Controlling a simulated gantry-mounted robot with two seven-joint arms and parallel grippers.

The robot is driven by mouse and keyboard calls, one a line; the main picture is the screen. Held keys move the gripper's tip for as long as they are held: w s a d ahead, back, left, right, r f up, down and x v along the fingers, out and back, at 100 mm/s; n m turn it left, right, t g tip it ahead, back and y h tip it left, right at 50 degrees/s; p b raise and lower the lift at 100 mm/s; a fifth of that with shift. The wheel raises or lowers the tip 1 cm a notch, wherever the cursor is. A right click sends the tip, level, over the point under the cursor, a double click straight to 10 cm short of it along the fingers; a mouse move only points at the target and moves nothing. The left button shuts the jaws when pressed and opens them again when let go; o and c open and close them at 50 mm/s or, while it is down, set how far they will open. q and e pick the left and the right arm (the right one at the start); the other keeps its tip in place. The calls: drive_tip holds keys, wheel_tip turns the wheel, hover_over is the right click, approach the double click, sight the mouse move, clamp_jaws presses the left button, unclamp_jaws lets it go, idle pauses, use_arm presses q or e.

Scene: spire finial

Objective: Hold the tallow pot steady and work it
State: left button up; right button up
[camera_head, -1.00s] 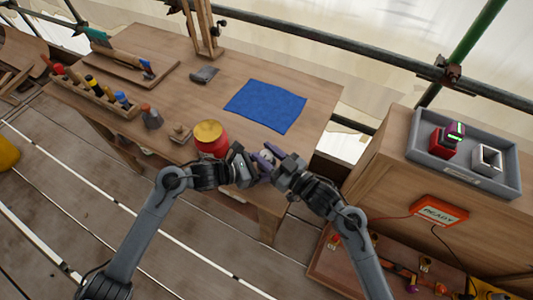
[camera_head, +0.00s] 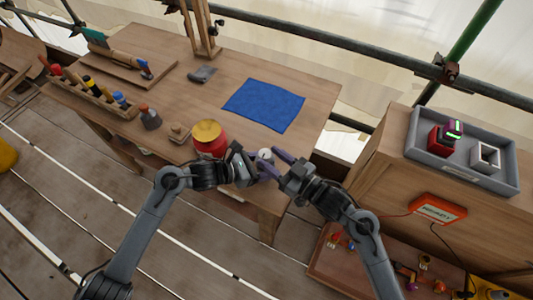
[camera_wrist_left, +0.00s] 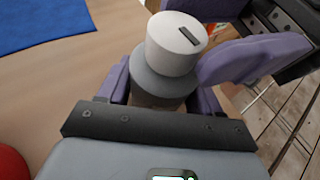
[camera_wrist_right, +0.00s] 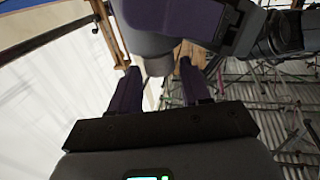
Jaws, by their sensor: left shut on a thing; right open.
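A small grey pot with a pale round lid, which I take for the tallow pot (camera_wrist_left: 165,65), is upright between the purple fingers of my left gripper (camera_head: 263,168). The lid (camera_wrist_left: 178,42) has a dark slot in its top. It shows small and pale in the head view (camera_head: 265,155). My left gripper is shut on the pot's body near the table's front edge. My right gripper (camera_head: 279,163) is open, with its fingers close beside the lid on the right. Its fingers also show spread in the right wrist view (camera_wrist_right: 160,90). Whether they touch the lid is unclear.
A red pot with a yellow top (camera_head: 209,138) stands just left of my left gripper. A blue cloth (camera_head: 264,105) lies flat behind. A tool rack (camera_head: 95,95) is at the left. A grey tray (camera_head: 463,160) sits on the right cabinet. The table's front edge is close.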

drive_tip(key=v, duration=0.9)
drive_tip(key=shift+s, duration=0.1)
use_arm(q)
drive_tip(key=o, duration=1.2)
